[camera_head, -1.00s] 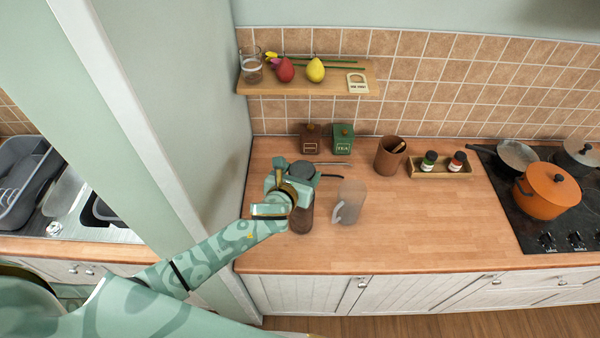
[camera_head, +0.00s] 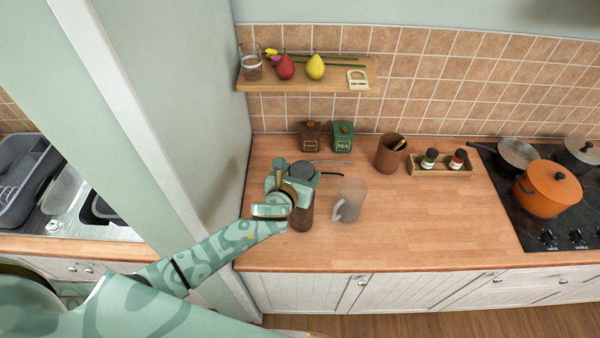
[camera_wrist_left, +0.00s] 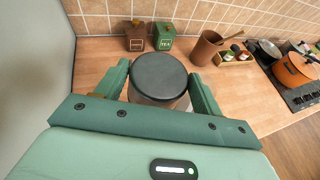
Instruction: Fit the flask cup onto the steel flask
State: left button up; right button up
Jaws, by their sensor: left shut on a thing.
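My left gripper (camera_head: 288,192) is shut on a round thing with a flat dark grey top, which I take to be the flask cup (camera_wrist_left: 160,72). In the left wrist view its fingers (camera_wrist_left: 160,92) stand on either side of it. Under the gripper in the head view is a shiny brownish cylinder, seemingly the steel flask (camera_head: 302,218) reflecting the wood. It stands upright on the counter. The cup appears in line above it, but the gripper hides where they meet, so I cannot tell whether they touch. My right gripper is not in view.
A frosted jug (camera_head: 350,198) with a handle stands close at the right. Behind are a brown canister (camera_head: 311,138), a green tea canister (camera_head: 342,137), a utensil pot (camera_head: 390,154) and a spice tray (camera_head: 440,168). A wall edge rises at the left. The front right counter is clear.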

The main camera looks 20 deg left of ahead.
pick_arm(q)
jog(key=shift+f+b, duration=1)
jog(key=shift+f, duration=0.45)
jog(key=o, duration=1.1)
jog(key=v, duration=1.6)
jog(key=shift+s+p, duration=0.2)
jog(key=shift+p, duration=0.1)
jog(key=shift+d, duration=0.1)
